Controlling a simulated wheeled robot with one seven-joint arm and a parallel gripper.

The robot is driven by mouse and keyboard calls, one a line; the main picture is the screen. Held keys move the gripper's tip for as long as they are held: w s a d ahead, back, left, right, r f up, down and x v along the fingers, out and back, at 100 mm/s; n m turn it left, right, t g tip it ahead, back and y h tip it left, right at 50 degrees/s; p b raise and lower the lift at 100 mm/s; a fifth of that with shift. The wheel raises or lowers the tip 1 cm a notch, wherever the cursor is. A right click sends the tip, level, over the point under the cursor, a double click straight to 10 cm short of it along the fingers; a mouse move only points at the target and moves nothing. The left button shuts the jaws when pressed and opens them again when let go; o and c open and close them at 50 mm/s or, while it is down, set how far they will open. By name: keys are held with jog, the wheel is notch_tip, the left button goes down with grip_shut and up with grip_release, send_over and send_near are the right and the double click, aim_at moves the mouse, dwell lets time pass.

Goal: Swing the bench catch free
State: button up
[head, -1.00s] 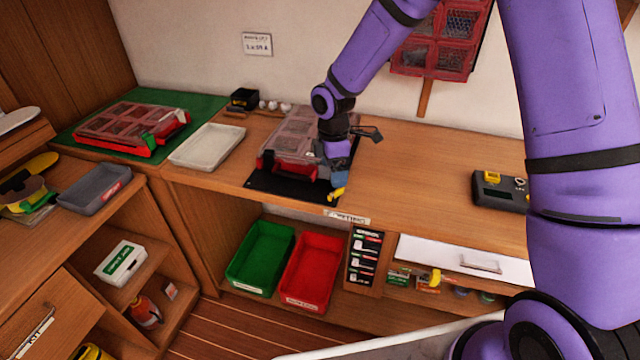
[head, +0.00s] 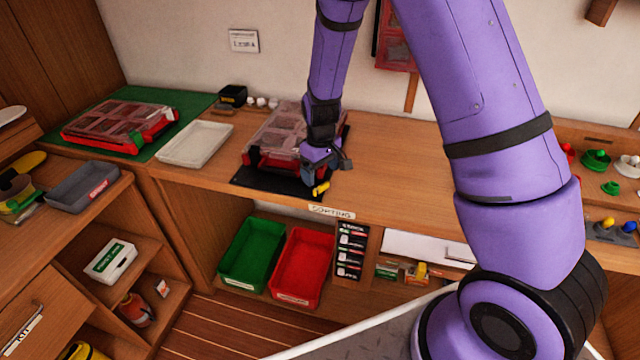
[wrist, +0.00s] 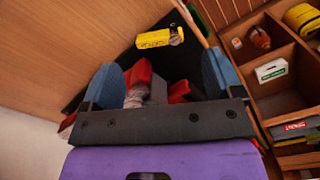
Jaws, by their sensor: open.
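A case with a clear lid and red base (head: 265,160) lies on a black mat (head: 262,184) on the bench. My gripper (head: 328,162) is at the case's front right corner and hides that part in the head view. In the wrist view my gripper (wrist: 158,78) is open, its two blue fingers spread around red parts of the case (wrist: 140,72) and a grey piece between them (wrist: 158,90). I cannot tell whether a finger touches them. Which piece is the catch is unclear. A yellow piece (head: 320,188) is just beyond the fingers; it also shows in the wrist view (wrist: 153,39).
A white tray (head: 196,143) and a second red case (head: 118,125) on a green mat lie to the left. A small black box (head: 232,95) stands by the wall. Green (head: 250,252) and red (head: 303,268) bins sit below. Bare bench (head: 400,180) lies right of the case.

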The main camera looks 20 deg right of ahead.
aim_at(322, 186)
jog(key=shift+f, duration=2.5)
jog(key=shift+c, duration=0.5)
jog(key=c, duration=0.8)
jog(key=shift+c, duration=0.2)
jog(key=shift+d+m, duration=0.1)
jog(key=shift+m, duration=0.2)
jog(key=m, duration=0.2)
jog(key=s+m, duration=0.1)
jog(key=m, duration=0.2)
jog(key=shift+m, duration=0.3)
jog(key=m, duration=0.5)
jog(key=shift+s+m, duration=0.3)
jog(key=shift+s, duration=0.05)
